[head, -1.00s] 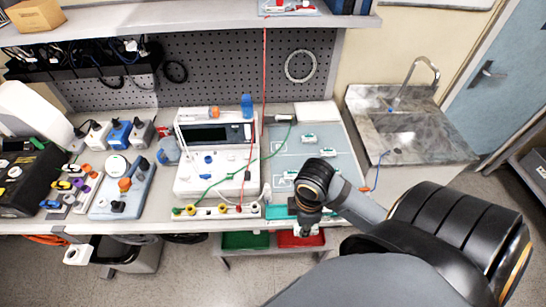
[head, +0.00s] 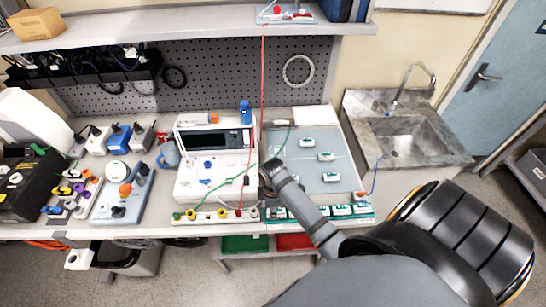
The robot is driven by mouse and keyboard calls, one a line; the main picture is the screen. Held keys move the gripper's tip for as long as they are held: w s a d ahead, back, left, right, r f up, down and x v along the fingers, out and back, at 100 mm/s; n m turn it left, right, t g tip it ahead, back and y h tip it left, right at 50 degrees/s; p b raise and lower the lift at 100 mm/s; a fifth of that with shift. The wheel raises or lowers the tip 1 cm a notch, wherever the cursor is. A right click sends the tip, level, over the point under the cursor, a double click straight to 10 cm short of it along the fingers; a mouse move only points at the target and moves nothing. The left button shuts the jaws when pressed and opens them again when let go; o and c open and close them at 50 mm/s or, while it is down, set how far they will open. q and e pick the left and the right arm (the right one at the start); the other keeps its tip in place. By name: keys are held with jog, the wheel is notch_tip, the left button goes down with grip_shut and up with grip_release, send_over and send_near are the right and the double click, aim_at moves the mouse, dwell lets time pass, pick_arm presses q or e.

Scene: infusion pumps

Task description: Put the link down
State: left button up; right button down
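Several small white-and-green blocks, which may be the links, are in view; I cannot tell which one the task means. Some lie apart on the blue-grey mat (head: 345,165), such as one block (head: 325,157) near its middle. Others stand in a row in the green rack (head: 372,217) along the front edge. My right arm reaches in from the lower right. Its wrist is over the right front of the white instrument, beside the mat. My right gripper (head: 268,191) points down there, mostly hidden under the wrist; its fingers and anything in them cannot be made out. My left gripper is out of view.
The white instrument (head: 214,165) has a dark display and a front terminal strip (head: 205,215). A red cable (head: 263,80) hangs from the shelf, and a green cable (head: 225,181) crosses the instrument. A sink (head: 405,140) is at right. The mat's middle has free room.

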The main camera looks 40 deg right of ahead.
jog(key=shift+f, duration=0.4)
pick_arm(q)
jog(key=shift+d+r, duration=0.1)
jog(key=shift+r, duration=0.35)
pick_arm(e)
jog(key=shift+f, duration=0.3)
jog(key=shift+f, duration=0.1)
jog(key=c, duration=1)
grip_release()
notch_tip(320, 180, up, 9)
jog(key=shift+f+b, duration=0.2)
jog(key=shift+b, duration=0.95)
pick_arm(q)
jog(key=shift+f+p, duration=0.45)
jog(key=shift+p, duration=0.35)
pick_arm(e)
notch_tip(320, 180, up, 4)
jog(key=shift+f, duration=0.15)
